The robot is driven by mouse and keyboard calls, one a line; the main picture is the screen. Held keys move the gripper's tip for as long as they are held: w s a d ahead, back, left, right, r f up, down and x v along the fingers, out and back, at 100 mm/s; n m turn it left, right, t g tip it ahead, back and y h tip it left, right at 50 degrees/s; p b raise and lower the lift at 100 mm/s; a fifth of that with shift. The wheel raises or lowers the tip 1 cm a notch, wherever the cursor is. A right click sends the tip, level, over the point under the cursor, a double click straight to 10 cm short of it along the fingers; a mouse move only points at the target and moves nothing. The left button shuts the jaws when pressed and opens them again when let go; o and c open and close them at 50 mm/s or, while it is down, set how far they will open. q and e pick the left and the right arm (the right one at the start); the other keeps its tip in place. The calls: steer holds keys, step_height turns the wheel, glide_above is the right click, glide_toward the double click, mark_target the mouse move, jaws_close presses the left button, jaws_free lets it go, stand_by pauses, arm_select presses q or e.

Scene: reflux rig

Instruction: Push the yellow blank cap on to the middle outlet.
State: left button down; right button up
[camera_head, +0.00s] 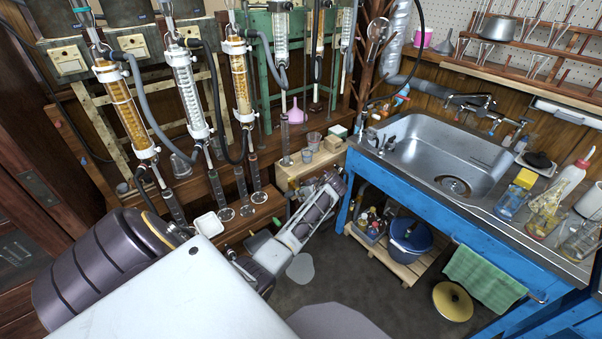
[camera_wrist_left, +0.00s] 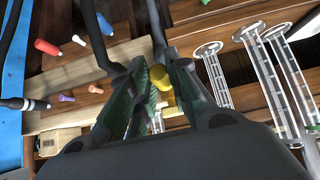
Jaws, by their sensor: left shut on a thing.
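My left gripper (camera_wrist_left: 158,72) is shut on the small yellow blank cap (camera_wrist_left: 160,77), which shows between the green-padded fingers near their tips. In the head view my left arm reaches from the lower left to the gripper (camera_head: 332,182), beside the low wooden bench; the cap cannot be made out there. The middle outlet cannot be told for sure in either view. The middle glass condenser (camera_head: 185,85) of the left group hangs upright on the rack, with a grey hose beside it. My right gripper is in neither view.
Red (camera_wrist_left: 47,47), orange (camera_wrist_left: 95,88) and purple (camera_wrist_left: 67,98) pieces show near pale wood. A dark hose with a white end (camera_wrist_left: 35,104) lies at left; clear glass tubes (camera_wrist_left: 275,85) stand at right. The blue sink bench (camera_head: 470,235) borders the arm's right side.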

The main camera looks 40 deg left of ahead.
arm_select(q)
steer(key=shift+a, duration=0.4)
stand_by(0.4)
steer(key=shift+w+a, duration=0.1)
steer(key=shift+a, duration=0.15)
stand_by(0.4)
steer(key=c, duration=1.3)
jaws_free()
steer(key=shift+o, duration=0.2)
steer(key=shift+d, duration=0.1)
steer(key=v, duration=1.2)
steer(key=shift+f, duration=0.15)
